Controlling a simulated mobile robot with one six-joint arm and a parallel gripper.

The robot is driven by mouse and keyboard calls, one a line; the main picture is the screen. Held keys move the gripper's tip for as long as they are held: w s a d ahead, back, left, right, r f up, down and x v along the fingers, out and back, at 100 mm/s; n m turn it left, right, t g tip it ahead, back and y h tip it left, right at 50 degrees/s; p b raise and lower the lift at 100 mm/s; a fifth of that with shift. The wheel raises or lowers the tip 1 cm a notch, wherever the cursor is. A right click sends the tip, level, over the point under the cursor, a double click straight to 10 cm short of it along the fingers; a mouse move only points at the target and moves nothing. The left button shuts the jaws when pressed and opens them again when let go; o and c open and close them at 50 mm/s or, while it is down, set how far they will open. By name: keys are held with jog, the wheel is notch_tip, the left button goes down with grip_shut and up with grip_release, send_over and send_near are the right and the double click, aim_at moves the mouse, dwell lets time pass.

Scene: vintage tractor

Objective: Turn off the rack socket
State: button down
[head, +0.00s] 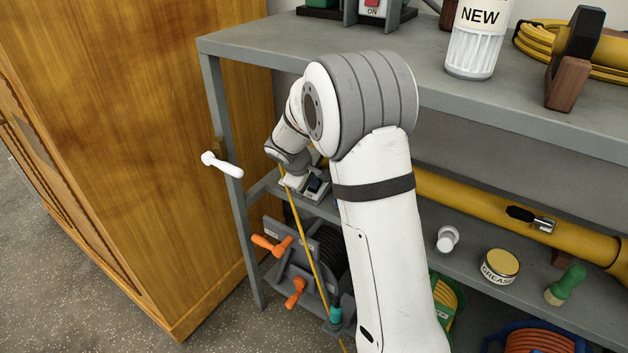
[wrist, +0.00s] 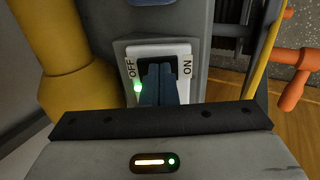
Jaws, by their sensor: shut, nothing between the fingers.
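The rack socket (wrist: 123,50) shows in the wrist view as a dark grey box with a white face plate, marked OFF on the left and ON on the right. A green light glows beside the OFF label. My gripper (wrist: 160,68) is shut and empty, its dark blue fingers reaching over the middle of the plate and covering most of the switch. I cannot tell whether they touch it or which way the switch is tipped. In the head view the socket (head: 314,186) sits on the rack's middle shelf, beside my wrist; the fingertips are hidden there.
A yellow tube (wrist: 65,45) stands close left of the socket in the wrist view. A reel with orange handles (head: 270,244) is below. A wooden cabinet (head: 130,120) stands left.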

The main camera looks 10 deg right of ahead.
jog(key=shift+r, duration=0.2)
jog(key=shift+a+r+p, duration=0.15)
jog(key=shift+r+p, duration=0.1)
jog(key=shift+p, duration=0.05)
jog(key=p+v, duration=0.4)
jog(key=v, duration=0.9)
jog(key=shift+s, duration=0.2)
